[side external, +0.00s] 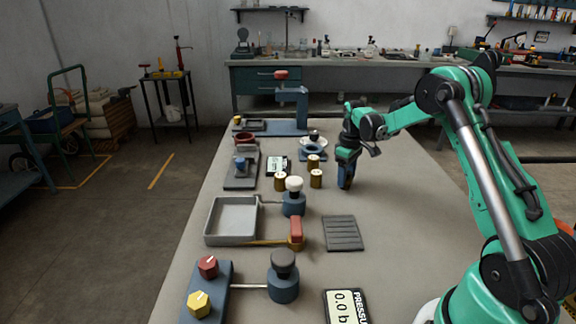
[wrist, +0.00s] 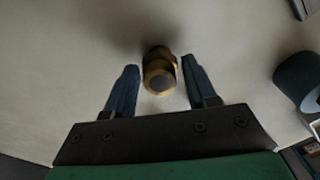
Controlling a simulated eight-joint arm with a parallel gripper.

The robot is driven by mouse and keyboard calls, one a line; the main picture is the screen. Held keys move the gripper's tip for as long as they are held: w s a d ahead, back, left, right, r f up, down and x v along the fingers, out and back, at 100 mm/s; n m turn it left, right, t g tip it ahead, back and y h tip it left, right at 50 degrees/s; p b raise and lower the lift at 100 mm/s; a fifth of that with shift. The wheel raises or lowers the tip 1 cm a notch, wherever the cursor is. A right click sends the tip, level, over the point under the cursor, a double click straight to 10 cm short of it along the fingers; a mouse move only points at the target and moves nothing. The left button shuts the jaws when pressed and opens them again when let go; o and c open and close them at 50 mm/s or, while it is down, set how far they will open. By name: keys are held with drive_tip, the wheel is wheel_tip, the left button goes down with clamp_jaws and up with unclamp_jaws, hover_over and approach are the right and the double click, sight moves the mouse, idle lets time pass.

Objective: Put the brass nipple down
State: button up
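My gripper (side external: 346,186) points down, low over the right part of the bench. In the wrist view my gripper (wrist: 160,64) is open, with one blue finger on each side of a brass nipple (wrist: 160,74). A narrow gap shows on both sides of the nipple, smaller on the right. The nipple seems to stand upright on the bench, with a dark shadow beyond it. In the side external view the fingers hide this nipple.
Several brass pieces (side external: 316,179) stand just left of my gripper. Further forward are a white-knobbed blue valve (side external: 294,200), a grey tray (side external: 232,238) and a ribbed grey mat (side external: 343,233). The bench (side external: 400,205) is clear right of my gripper.

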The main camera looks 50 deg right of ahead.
clamp_jaws()
drive_tip(key=shift+r, duration=0.1)
wheel_tip(320, 180, up, 19)
drive_tip(key=w+a+f+n, duration=0.1)
drive_tip(key=w+a+f, duration=0.25)
drive_tip(key=a, duration=0.55)
drive_tip(key=w+a+f+n, duration=0.2)
drive_tip(key=w+a+f, duration=0.15)
drive_tip(key=a, duration=0.65)
drive_tip(key=w+a+f+n, duration=0.1)
drive_tip(key=w+a+f, duration=0.3)
drive_tip(key=a, duration=0.5)
drive_tip(key=f, duration=0.2)
drive_tip(key=s+f, duration=0.1)
drive_tip(key=f, duration=0.4)
drive_tip(key=shift+s+f, duration=0.2)
drive_tip(key=shift+s, duration=0.05)
